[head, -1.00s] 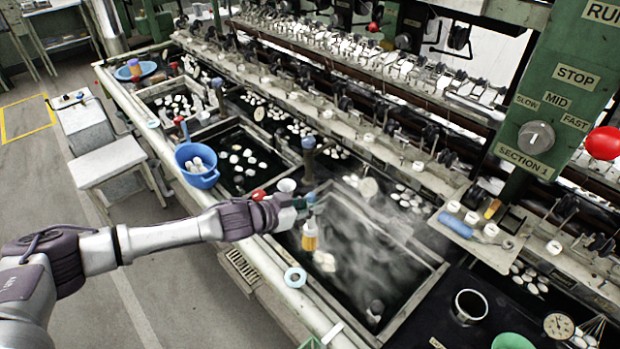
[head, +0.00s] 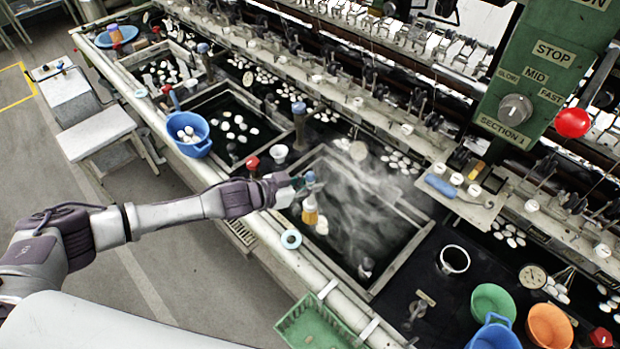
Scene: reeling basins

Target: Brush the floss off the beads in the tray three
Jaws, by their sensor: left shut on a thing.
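My left gripper (head: 299,185) is shut on a brush with a blue-green handle top and yellow-orange bristles (head: 310,214). It holds the brush upright over the left side of the steaming tray (head: 402,262), the third one from the left. A small clump of pale beads (head: 322,226) lies just beside the bristles, partly hidden by them. I cannot tell whether the bristles touch it. Steam veils the dark water, and floss is hard to make out. My right gripper is not in view.
A blue bowl (head: 207,146) with white beads stands on the front ledge, with a tape ring (head: 291,239) farther along. A green basket (head: 300,322) is at the front. Green (head: 493,299) and orange (head: 550,324) bowls stand lower right. A machine row bounds the back.

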